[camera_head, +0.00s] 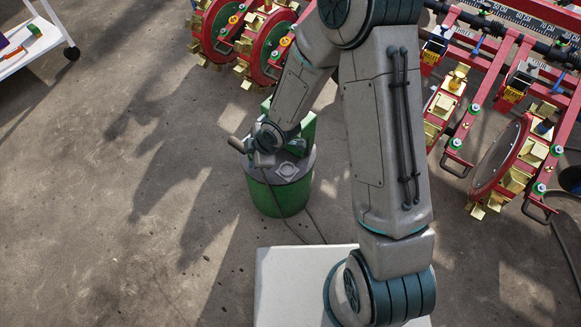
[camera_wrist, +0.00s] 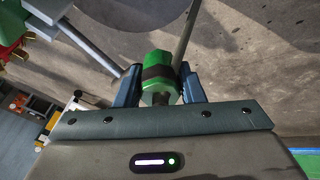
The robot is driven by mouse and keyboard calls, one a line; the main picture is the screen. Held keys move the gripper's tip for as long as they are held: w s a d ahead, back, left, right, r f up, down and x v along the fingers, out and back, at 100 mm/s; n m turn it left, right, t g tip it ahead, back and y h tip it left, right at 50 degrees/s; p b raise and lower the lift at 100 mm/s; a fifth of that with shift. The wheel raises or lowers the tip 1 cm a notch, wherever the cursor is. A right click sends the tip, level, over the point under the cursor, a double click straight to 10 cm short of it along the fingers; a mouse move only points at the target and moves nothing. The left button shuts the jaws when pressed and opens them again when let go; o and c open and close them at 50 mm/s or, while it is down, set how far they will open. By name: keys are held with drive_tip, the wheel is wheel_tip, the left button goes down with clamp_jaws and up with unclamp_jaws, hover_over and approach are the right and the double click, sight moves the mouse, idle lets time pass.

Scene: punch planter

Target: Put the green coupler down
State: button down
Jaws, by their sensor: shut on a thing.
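My gripper (camera_wrist: 159,72) is shut on the green coupler (camera_wrist: 157,64), a short green piece with a dark band around its middle. In the wrist view the coupler sits between the two blue fingers. In the head view my gripper (camera_head: 264,141) is low over a green drum-shaped stand (camera_head: 279,196) with a grey top. The coupler cannot be made out in the head view. I cannot tell whether it touches anything below it.
A green bracket (camera_head: 308,128) rises at the back of the stand. Red planter units (camera_head: 495,165) with brass-coloured blocks line the back and right. A white cart (camera_head: 28,46) with small items stands at the upper left. The concrete floor at the left is clear.

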drive_tip(key=w+d+f, duration=0.1)
drive_tip(key=d+f, duration=0.1)
drive_tip(key=d, duration=0.1)
drive_tip(key=w+d+f+b, duration=0.1)
drive_tip(key=d+f, duration=0.1)
drive_tip(key=d, duration=0.1)
drive_tip(key=w+d+f+b, duration=0.1)
drive_tip(key=d+f, duration=0.1)
drive_tip(key=d, duration=0.1)
drive_tip(key=shift+w+d+f, duration=0.15)
drive_tip(key=shift+w+d, duration=0.1)
drive_tip(key=shift+d, duration=0.15)
wheel_tip(320, 180, down, 4)
drive_tip(key=shift+f+b, duration=0.1)
drive_tip(key=shift+b, duration=1)
